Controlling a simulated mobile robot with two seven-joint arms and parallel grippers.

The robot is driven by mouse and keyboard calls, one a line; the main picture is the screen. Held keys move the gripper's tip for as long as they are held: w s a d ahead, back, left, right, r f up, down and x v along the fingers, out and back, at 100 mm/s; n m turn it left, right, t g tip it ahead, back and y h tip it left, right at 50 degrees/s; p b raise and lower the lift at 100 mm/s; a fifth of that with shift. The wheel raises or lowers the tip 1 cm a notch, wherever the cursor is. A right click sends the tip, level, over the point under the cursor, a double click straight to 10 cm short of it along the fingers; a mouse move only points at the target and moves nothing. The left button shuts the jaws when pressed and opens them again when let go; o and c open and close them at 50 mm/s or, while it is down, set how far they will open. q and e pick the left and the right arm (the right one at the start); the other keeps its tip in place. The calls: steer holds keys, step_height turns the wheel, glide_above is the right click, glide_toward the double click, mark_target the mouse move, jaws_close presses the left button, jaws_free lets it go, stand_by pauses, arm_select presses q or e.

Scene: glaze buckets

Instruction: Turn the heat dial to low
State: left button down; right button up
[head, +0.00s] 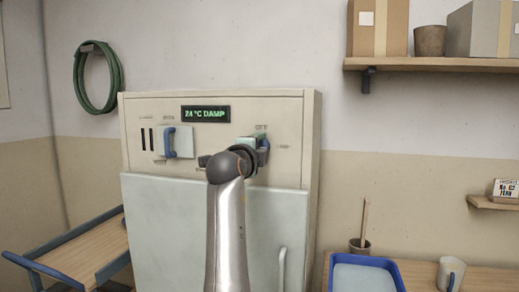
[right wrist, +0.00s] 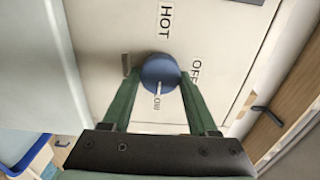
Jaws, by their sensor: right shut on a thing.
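The heat dial (right wrist: 160,68) is a round blue knob with a white pointer mark in the right wrist view. Labels HOT (right wrist: 166,20), OFF (right wrist: 196,70) and a partly covered LOW (right wrist: 160,103) stand around it. The white mark lies on the dial's side towards LOW. My right gripper (right wrist: 161,80) has its green fingers on both sides of the dial and is shut on it. In the head view my right arm reaches up to the panel and hides the dial. My left gripper is in neither view.
The cream cabinet (head: 220,235) has a display (head: 206,114) reading 24 °C DAMP and a blue handle (head: 170,142) on its panel. A cart (head: 70,262) stands at left. A blue tray (head: 390,266) and a mug (head: 451,272) stand on the right bench.

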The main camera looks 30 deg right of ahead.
steer(key=o, duration=1.4)
steer(key=shift+c, duration=0.2)
arm_select(q)
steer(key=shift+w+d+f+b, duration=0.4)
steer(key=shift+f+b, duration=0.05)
steer(key=shift+b, duration=0.6)
arm_select(e)
steer(key=v, duration=1.2)
steer(key=shift+a, duration=0.15)
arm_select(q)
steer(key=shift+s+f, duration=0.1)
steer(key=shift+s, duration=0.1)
arm_select(e)
steer(key=shift+s, duration=0.1)
